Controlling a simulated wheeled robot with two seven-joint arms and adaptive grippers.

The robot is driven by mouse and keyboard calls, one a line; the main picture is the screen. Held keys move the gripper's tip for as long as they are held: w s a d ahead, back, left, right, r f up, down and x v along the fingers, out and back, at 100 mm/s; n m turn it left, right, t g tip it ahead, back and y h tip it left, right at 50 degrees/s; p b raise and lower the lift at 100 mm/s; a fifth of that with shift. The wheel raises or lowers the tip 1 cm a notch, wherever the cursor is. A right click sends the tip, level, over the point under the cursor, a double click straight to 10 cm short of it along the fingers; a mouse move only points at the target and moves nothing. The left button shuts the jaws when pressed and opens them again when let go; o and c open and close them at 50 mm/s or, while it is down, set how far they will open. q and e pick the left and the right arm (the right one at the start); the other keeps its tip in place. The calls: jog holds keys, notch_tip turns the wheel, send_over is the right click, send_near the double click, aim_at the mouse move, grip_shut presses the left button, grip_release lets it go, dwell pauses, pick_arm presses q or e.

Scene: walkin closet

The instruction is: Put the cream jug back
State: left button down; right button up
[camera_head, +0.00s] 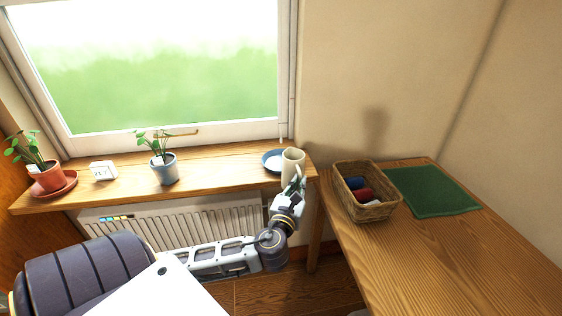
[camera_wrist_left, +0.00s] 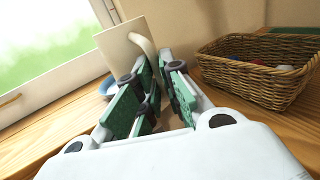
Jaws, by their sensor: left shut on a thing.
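The cream jug (camera_head: 292,163) is at the right end of the wooden windowsill, in front of a blue dish. It also shows in the left wrist view (camera_wrist_left: 124,48), with its handle toward the right. My left gripper (camera_head: 294,188) is shut on the jug, and its green-padded fingers (camera_wrist_left: 155,95) reach toward the handle side. The jug looks slightly tilted in the wrist view, though the camera is tilted too. I cannot tell whether its base touches the sill. My right gripper is not in view.
The blue dish (camera_head: 271,160) sits just left of the jug. A potted plant (camera_head: 165,170), a small white device (camera_head: 103,171) and a terracotta pot (camera_head: 49,177) stand along the sill. A wicker basket (camera_head: 368,209) and a green mat (camera_head: 432,190) are on the right table; its front is clear.

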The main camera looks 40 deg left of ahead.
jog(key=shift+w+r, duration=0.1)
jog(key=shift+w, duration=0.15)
